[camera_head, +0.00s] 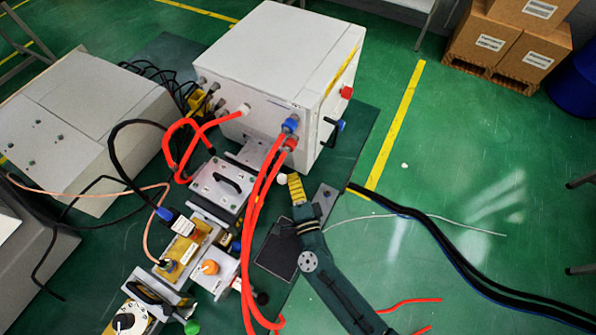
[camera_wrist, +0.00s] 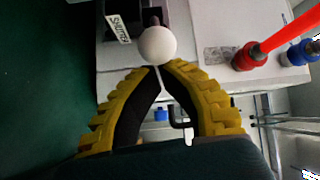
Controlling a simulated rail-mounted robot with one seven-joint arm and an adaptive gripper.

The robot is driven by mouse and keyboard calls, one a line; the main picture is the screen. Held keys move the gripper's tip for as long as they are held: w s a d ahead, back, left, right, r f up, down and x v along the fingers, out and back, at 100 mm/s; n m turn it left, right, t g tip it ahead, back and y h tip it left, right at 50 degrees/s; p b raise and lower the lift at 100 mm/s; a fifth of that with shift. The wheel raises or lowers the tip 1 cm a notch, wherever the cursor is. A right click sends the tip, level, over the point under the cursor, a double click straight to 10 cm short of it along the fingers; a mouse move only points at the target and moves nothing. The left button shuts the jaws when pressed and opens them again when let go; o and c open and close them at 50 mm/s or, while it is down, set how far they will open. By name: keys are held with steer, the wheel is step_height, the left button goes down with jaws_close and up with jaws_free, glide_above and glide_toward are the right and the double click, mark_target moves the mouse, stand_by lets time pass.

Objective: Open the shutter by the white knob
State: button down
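The white knob (camera_wrist: 157,45) is a round ball on a short dark stem in the wrist view. It sits beside a label reading SHUTTER (camera_wrist: 118,28). My gripper (camera_wrist: 160,67) has yellow-backed fingers with dark inner pads. Their tips are close together with only a thin gap, right at the knob's near edge. The ball shows beyond the tips, not between them; I cannot tell whether they touch it. In the head view the white knob (camera_head: 282,179) is just left of the tips of my gripper (camera_head: 294,177).
The large white generator box (camera_head: 275,55) stands behind the knob. Red hoses (camera_head: 262,200) with blue and red fittings run left of my gripper. A metal block with a black handle (camera_head: 222,183) lies further left. Black cables (camera_head: 430,225) cross the open green floor at right.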

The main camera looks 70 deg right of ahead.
steer(key=shift+w+a, duration=0.5)
steer(key=shift+a, duration=0.25)
steer(key=v, duration=0.3)
steer(key=p+v, duration=0.1)
steer(key=v, duration=0.2)
steer(key=r+p+v, duration=0.1)
steer(key=v, duration=0.2)
steer(key=shift+s+f, duration=0.1)
steer(key=shift+s, duration=0.4)
